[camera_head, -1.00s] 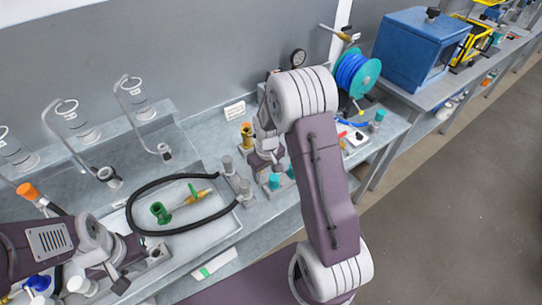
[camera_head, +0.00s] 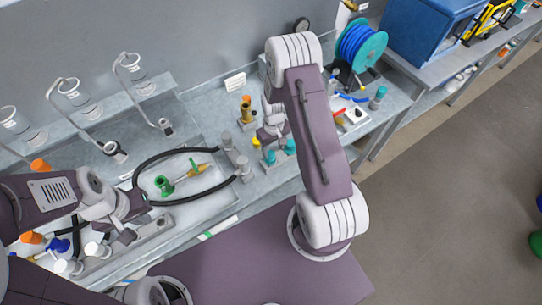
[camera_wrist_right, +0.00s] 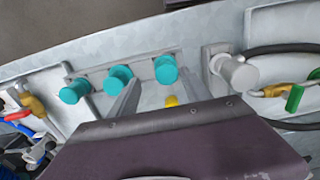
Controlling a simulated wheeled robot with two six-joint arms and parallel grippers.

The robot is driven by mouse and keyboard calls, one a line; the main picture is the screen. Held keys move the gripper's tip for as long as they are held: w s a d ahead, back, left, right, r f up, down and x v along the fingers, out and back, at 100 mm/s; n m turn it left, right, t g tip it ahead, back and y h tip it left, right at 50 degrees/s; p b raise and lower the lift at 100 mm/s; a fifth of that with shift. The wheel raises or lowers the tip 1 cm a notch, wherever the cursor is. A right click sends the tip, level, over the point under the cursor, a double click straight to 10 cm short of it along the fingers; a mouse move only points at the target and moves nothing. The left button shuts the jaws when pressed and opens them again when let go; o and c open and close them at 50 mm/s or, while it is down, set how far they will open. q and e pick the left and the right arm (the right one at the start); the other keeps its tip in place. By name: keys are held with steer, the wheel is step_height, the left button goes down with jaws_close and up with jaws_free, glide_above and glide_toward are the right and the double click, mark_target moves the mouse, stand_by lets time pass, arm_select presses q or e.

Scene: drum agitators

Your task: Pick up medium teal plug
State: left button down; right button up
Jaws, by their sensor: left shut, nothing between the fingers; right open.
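Several teal plugs stand in a row in a grey holder in the right wrist view: a left one (camera_wrist_right: 75,90), a middle one (camera_wrist_right: 118,78) and a right one (camera_wrist_right: 166,69). I cannot tell for certain which is the medium one. In the head view, teal plugs (camera_head: 270,158) show just below my right gripper (camera_head: 268,137). My right gripper (camera_wrist_right: 160,92) is open and empty, its fingers reaching toward the middle and right plugs; contact is unclear. My left gripper (camera_head: 125,236) is shut and empty over the left part of the bench, away from the teal plugs.
Grey plugs (camera_head: 243,170) stand left of the teal ones. A black hose (camera_head: 185,199) loops around a green fitting (camera_head: 163,185) in a tray. A yellow piece (camera_wrist_right: 171,101) lies between my right fingers. A blue hose reel (camera_head: 360,47) stands at the right.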

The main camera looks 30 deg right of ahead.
mark_target(270, 154)
steer(key=shift+s+a+f+p, duration=0.15)
steer(key=shift+a+f+p, duration=0.45)
steer(key=shift+f+p, duration=0.15)
step_height(270, 154, down, 3)
steer(key=shift+r+p, duration=0.15)
steer(key=shift+p, duration=0.25)
steer(key=shift+w+d+f, duration=0.15)
steer(key=shift+w+f, duration=0.15)
steer(key=shift+f, duration=0.2)
steer(key=shift+s+r, duration=0.1)
steer(key=shift+r, duration=0.05)
steer(key=c, duration=0.8)
steer(key=shift+a, duration=0.2)
jaws_close()
steer(key=shift+d, duration=0.1)
